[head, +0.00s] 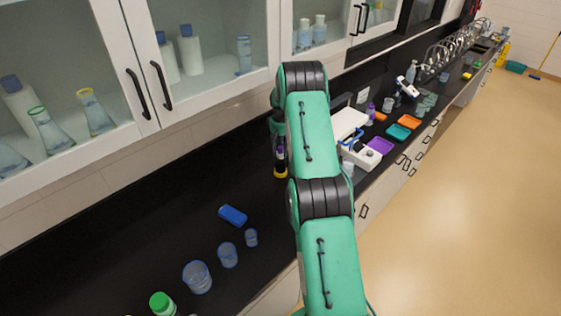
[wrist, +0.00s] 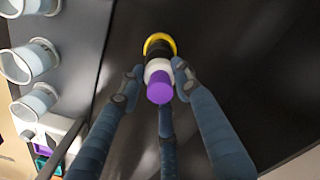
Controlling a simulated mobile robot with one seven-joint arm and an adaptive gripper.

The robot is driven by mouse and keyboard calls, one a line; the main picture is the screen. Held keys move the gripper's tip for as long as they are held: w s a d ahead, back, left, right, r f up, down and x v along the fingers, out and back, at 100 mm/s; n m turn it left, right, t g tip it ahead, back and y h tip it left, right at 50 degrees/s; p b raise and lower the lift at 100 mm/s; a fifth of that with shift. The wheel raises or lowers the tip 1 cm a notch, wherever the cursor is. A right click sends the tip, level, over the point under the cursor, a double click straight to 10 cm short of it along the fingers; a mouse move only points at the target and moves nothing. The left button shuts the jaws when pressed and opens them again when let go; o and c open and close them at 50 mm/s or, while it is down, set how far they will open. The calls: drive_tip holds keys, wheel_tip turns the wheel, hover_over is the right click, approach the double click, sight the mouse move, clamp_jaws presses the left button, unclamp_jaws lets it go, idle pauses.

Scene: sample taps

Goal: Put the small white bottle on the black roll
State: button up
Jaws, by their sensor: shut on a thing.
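The small white bottle (wrist: 156,68) with a purple cap (wrist: 160,92) is between my gripper's fingertips (wrist: 158,70) in the wrist view. My gripper is shut on it. Behind the bottle in that view is the black roll (wrist: 156,49) with a yellow rim (wrist: 158,39). The bottle lines up over the roll, but I cannot tell whether they touch. In the head view, the yellow part of the roll (head: 280,173) shows on the black counter, just below my gripper (head: 279,147). My arm hides the area to its right.
A blue box (head: 232,215), several clear beakers (head: 197,277) and a green-capped container (head: 162,303) stand nearer on the counter. A white device (head: 358,155) and a purple tray (head: 380,146) are right of my arm. Glass-door cabinets (head: 205,90) hang above. The counter left of the roll is clear.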

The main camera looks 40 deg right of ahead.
sight(281, 154)
drive_tip(key=shift+f+p, duration=0.55)
drive_tip(key=shift+f, duration=0.9)
drive_tip(key=shift+f, duration=0.15)
drive_tip(key=o, duration=1.2)
drive_tip(key=shift+c, duration=0.2)
drive_tip(key=shift+r+b, duration=0.5)
drive_tip(key=shift+r, duration=1.6)
drive_tip(key=shift+a, duration=0.1)
